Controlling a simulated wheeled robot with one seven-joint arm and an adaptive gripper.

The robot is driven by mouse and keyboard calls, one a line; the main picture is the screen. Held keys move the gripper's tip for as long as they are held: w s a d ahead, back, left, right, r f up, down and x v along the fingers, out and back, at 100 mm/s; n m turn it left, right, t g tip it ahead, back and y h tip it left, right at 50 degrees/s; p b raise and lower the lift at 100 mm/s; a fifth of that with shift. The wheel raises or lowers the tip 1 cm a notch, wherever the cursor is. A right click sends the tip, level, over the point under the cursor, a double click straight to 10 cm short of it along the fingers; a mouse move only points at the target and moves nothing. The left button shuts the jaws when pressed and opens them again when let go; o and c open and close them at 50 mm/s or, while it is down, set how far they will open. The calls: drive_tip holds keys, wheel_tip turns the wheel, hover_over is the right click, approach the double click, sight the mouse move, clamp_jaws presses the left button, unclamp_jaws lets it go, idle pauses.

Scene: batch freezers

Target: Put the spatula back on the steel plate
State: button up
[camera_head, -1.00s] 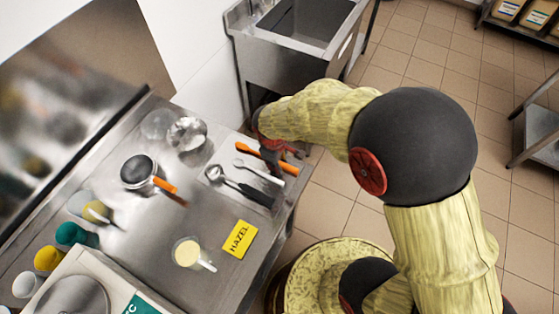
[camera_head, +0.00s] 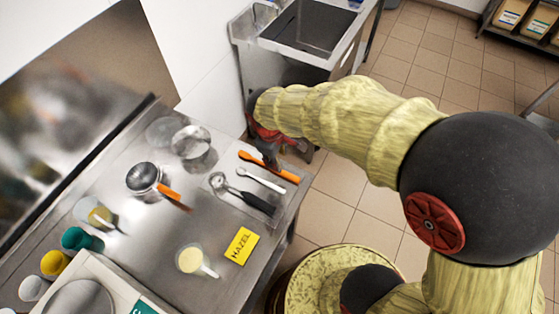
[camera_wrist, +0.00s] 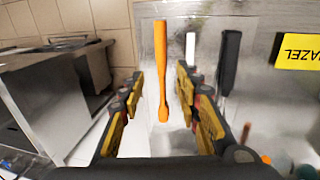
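The orange spatula (camera_head: 284,173) lies along the far right edge of a thin steel plate (camera_head: 229,171), beside a white spoon (camera_head: 260,180) and a black-handled scoop (camera_head: 247,199). My gripper (camera_head: 270,160) is above the spatula and hides part of its middle. In the wrist view, my gripper (camera_wrist: 160,85) is open, with its fingers wide apart. The spatula (camera_wrist: 161,70) shows between and beyond the fingers, with visible gaps on both sides. Whether the whole spatula rests flat on the plate is hard to tell.
A yellow HAZEL label (camera_head: 242,245) and a small cup (camera_head: 190,260) sit on the steel counter near its front edge. A metal bowl (camera_head: 191,141) and an orange-handled pan (camera_head: 143,177) stand further left. A sink (camera_head: 310,27) is beyond the counter.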

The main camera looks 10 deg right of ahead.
drive_tip(key=s+d+r+m+t+y, duration=0.1)
drive_tip(key=s+d+r+m, duration=0.25)
drive_tip(key=r, duration=0.45)
drive_tip(key=s+d+r+m+t, duration=0.1)
drive_tip(key=s+d+r+m, duration=0.1)
drive_tip(key=d+r, duration=0.35)
drive_tip(key=s+d+r+m+t, duration=0.1)
drive_tip(key=s+d+r+m, duration=0.1)
drive_tip(key=s+r+m, duration=0.3)
drive_tip(key=s+r, duration=0.2)
drive_tip(key=s, duration=0.2)
drive_tip(key=shift+d+r+t, duration=0.3)
drive_tip(key=shift+r+t, duration=0.1)
drive_tip(key=shift+s, duration=0.1)
